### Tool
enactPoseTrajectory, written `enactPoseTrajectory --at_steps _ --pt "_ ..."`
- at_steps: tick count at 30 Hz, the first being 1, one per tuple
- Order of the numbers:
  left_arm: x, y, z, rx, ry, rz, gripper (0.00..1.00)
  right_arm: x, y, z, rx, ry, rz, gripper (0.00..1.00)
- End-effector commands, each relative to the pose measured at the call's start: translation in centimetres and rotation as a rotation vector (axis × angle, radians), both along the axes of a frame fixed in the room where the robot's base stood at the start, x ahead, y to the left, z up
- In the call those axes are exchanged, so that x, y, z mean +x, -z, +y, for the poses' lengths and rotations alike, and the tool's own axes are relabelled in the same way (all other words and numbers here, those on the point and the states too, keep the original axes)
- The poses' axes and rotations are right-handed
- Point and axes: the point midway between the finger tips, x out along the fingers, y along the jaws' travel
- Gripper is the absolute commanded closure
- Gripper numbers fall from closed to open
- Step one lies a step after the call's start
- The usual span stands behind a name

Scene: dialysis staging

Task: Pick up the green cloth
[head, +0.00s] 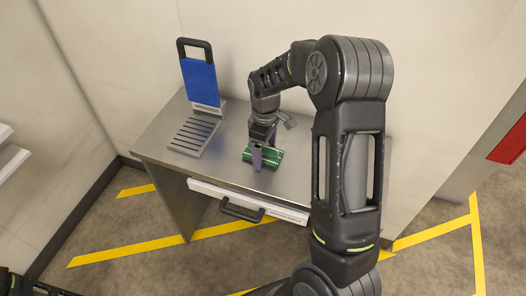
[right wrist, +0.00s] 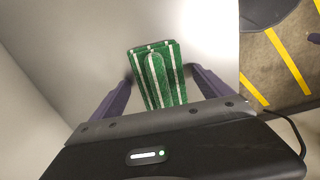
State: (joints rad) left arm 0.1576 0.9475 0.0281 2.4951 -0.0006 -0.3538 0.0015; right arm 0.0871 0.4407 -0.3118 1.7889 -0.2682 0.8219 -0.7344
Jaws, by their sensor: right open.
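The green cloth (head: 272,158), folded and with white stripes, lies on the metal table (head: 222,160). My right gripper (head: 258,160) is over the cloth, pointing down, and hides part of it in the head view. In the right wrist view the cloth (right wrist: 160,75) lies between the two purple fingers of the open right gripper (right wrist: 158,92), with a finger on each side. Whether the fingers touch the cloth cannot be told. My left gripper is not clearly seen; only a dark part of my body shows at the lower left.
A blue panel with a black handle (head: 200,82) stands on a slotted metal base (head: 194,136) at the table's back left. A white drawer front (head: 282,211) with a black handle (head: 240,211) is below the tabletop. A wall stands behind the table. Yellow lines mark the floor.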

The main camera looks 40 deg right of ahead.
Motion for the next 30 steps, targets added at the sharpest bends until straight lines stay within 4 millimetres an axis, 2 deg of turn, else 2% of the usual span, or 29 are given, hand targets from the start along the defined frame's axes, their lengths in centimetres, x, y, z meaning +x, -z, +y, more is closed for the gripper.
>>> enactPoseTrajectory --at_steps 10,30 --pt "-0.01 0.00 0.00 0.000 0.000 0.000 0.64 0.01 -0.04 0.01 0.000 0.000 0.000 0.12" --pt "0.00 0.00 0.00 0.000 0.000 0.000 0.64 0.01 -0.04 0.00 0.000 0.000 0.000 0.67"
